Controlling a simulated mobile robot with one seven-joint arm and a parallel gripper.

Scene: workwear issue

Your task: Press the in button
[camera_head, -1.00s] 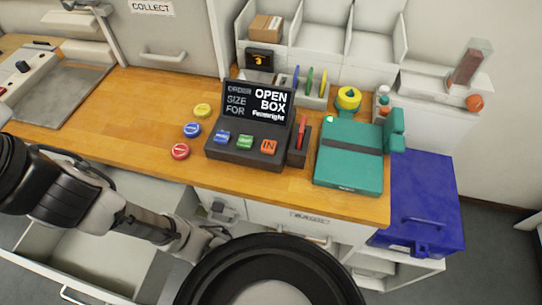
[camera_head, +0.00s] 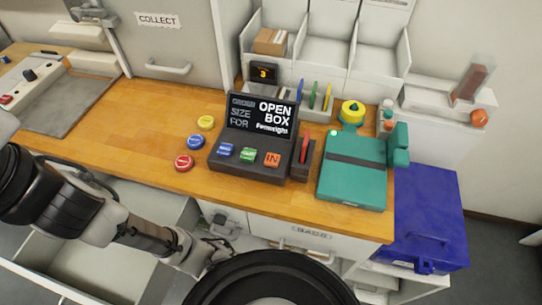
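The in button (camera_head: 272,159) is orange, marked IN, and is the rightmost of three buttons on a dark console (camera_head: 245,170) on the wooden counter. A green button (camera_head: 248,155) and a blue button (camera_head: 226,150) sit to its left. The console screen (camera_head: 262,114) reads ORDER SIZE FOR and OPEN BOX Fenwright. My gripper (camera_head: 222,248) is at the end of my arm, low in the picture, in front of the counter and below its front edge. It is apart from the console. Its fingers are small and partly hidden by my own dark round body part, so their opening is unclear.
Loose yellow (camera_head: 206,122), blue (camera_head: 195,142) and red (camera_head: 184,163) discs lie left of the console. A red pen in a dark holder (camera_head: 303,160) and a teal case (camera_head: 352,180) stand right. A blue bin (camera_head: 430,220) is beyond. An open drawer (camera_head: 95,262) is below.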

